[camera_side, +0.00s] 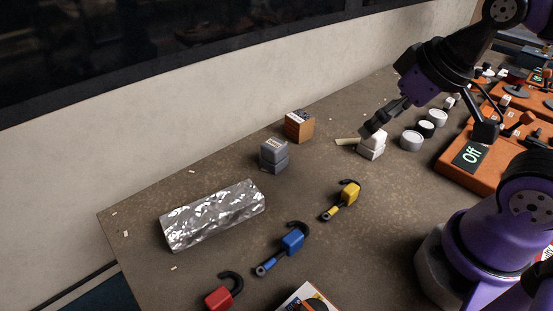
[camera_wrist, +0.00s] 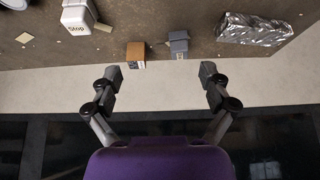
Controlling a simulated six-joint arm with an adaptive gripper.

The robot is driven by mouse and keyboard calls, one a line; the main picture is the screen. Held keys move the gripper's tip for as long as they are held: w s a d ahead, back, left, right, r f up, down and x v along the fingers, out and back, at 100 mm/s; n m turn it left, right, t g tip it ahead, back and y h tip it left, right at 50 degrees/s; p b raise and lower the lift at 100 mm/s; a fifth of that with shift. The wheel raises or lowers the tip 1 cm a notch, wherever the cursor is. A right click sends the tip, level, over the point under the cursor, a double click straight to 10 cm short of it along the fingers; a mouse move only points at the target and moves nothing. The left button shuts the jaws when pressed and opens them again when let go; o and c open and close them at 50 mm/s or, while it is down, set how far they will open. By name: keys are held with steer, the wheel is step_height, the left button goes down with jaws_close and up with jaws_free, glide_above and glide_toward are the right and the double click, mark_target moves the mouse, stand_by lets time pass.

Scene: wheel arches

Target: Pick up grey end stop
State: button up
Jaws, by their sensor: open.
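The grey end stop (camera_side: 273,155) is a small grey block with a lighter top, standing on the brown table in the middle of the side view. In the wrist view the grey end stop (camera_wrist: 178,44) is beyond the fingertips, near the table edge, slightly right of the middle. My gripper (camera_side: 428,127) is open, to the right of the grey end stop and apart from it. In the wrist view my gripper (camera_wrist: 160,73) has its two fingers spread wide with nothing between them.
An orange-brown block (camera_side: 299,127) stands near the grey one. A white block marked Stop (camera_wrist: 77,18) also shows in the side view (camera_side: 371,147), close to one finger. A foil-wrapped bar (camera_side: 212,214) and yellow (camera_side: 348,194), blue (camera_side: 291,240) and red (camera_side: 218,298) hooked pieces lie on the table.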

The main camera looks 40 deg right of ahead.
steer(key=n+g+y, duration=0.4)
steer(key=n, duration=1)
glide_above(275, 143)
steer(key=s, duration=0.3)
steer(key=f, duration=0.2)
steer(key=w+f+n, duration=0.1)
steer(key=f, duration=0.1)
steer(key=w+d+f+n+g, duration=0.1)
steer(key=f+n, duration=0.1)
steer(key=w+f+n+g, duration=0.1)
steer(key=f+n, duration=0.1)
steer(key=f, duration=0.1)
steer(key=shift+w+d+f, duration=0.1)
steer(key=shift+d, duration=0.25)
steer(key=shift+a+f+n+y, duration=0.2)
steer(key=shift+f+n+y, duration=0.1)
steer(key=shift+f, duration=0.35)
steer(key=x, duration=0.6)
steer(key=shift+f, duration=0.35)
